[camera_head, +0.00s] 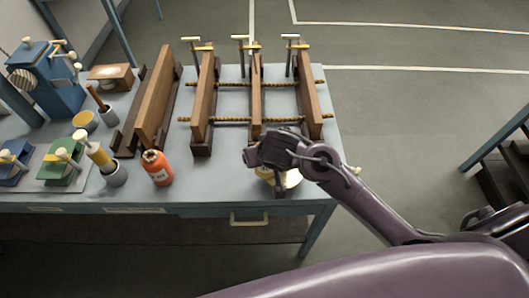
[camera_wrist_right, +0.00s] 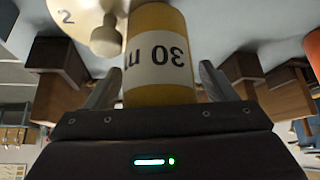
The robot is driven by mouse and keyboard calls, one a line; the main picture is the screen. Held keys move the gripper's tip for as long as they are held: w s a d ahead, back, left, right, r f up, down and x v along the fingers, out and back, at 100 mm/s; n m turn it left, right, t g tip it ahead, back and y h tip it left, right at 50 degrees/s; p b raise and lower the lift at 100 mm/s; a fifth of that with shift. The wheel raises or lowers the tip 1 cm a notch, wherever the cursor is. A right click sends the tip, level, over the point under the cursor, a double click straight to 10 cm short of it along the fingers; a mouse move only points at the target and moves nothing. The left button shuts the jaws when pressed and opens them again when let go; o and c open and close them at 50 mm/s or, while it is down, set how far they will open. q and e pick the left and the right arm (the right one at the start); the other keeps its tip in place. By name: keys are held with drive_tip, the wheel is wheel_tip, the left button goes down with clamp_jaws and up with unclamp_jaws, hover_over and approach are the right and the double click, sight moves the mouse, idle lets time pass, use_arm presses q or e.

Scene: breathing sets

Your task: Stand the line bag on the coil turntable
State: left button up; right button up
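The line bag is a yellow cylinder with a white "30 m" label; it fills the middle of the right wrist view (camera_wrist_right: 158,60), where the scene appears upside down. In the head view a little of its yellow (camera_head: 264,173) shows below my right gripper (camera_head: 268,168) near the bench's front right corner. The gripper's two fingers stand either side of the bag, with narrow gaps visible, so it looks open around it. A cream disc marked "2", likely the coil turntable (camera_wrist_right: 68,14), lies beside the bag; it is partly hidden in the head view (camera_head: 293,178). Whether the bag touches it is hidden.
A wooden rack with threaded rods (camera_head: 255,100) stands behind the gripper. An orange bottle (camera_head: 157,168), a grey cup (camera_head: 115,174), a green clamp block (camera_head: 62,165) and a blue device (camera_head: 50,85) stand to the left. Open floor lies right of the bench.

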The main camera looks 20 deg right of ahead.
drive_tip(key=shift+r, duration=0.2)
drive_tip(key=shift+s+r, duration=0.15)
drive_tip(key=shift+r, duration=0.05)
drive_tip(key=v, duration=1.1)
drive_tip(key=shift+r, duration=0.25)
drive_tip(key=shift+s, duration=0.15)
